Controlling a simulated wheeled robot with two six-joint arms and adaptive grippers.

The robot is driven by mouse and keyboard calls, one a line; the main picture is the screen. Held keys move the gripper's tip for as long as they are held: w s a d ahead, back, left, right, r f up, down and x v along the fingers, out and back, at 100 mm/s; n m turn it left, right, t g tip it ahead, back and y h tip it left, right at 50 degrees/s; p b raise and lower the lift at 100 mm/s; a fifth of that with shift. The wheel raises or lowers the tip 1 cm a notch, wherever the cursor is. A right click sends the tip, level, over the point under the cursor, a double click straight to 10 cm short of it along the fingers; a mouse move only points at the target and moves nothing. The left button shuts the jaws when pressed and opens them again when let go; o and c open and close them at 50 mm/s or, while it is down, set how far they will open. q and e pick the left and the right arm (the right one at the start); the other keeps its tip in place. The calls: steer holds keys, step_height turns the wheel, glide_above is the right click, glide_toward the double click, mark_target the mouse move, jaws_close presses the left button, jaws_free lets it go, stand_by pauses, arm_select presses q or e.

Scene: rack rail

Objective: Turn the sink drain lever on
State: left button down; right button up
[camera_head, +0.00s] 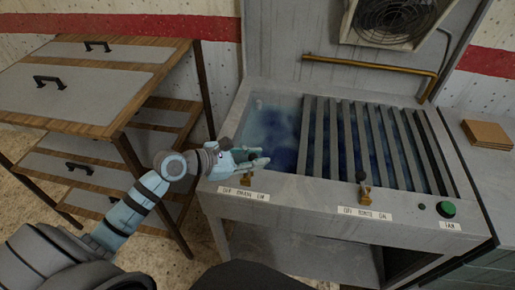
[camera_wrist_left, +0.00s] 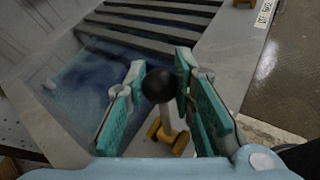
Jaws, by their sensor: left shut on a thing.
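The sink (camera_head: 300,183) is a grey metal unit with a blue-stained basin. The drain lever (camera_wrist_left: 158,86) has a black ball knob and a brass base, and it rises between my left gripper's teal finger pads in the left wrist view. Its brass base (camera_head: 245,180) shows at the sink's front left, above a small label. My left gripper (camera_head: 257,158) reaches in from the left and is shut on the lever, hiding most of it in the head view. The right gripper is not in view.
A second brass lever (camera_head: 364,189) stands on the front rim, with a green button (camera_head: 446,209) to its right. Grey slats (camera_head: 345,140) cover the right of the basin. A wooden drawer cabinet (camera_head: 95,75) stands close on the left. A fan (camera_head: 395,18) hangs behind.

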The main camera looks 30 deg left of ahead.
arm_select(q)
steer(key=shift+w+d+f, duration=0.1)
steer(key=shift+d+f, duration=0.15)
steer(key=shift+d, duration=0.25)
steer(key=shift+w+d+f, duration=0.1)
steer(key=shift+d+f, duration=0.1)
steer(key=shift+d, duration=0.25)
steer(key=c, duration=1.3)
jaws_free()
steer(key=shift+c, duration=0.2)
steer(key=v, duration=0.7)
steer(key=shift+s+r, duration=0.15)
steer(key=shift+s, duration=0.05)
steer(key=shift+a, duration=0.1)
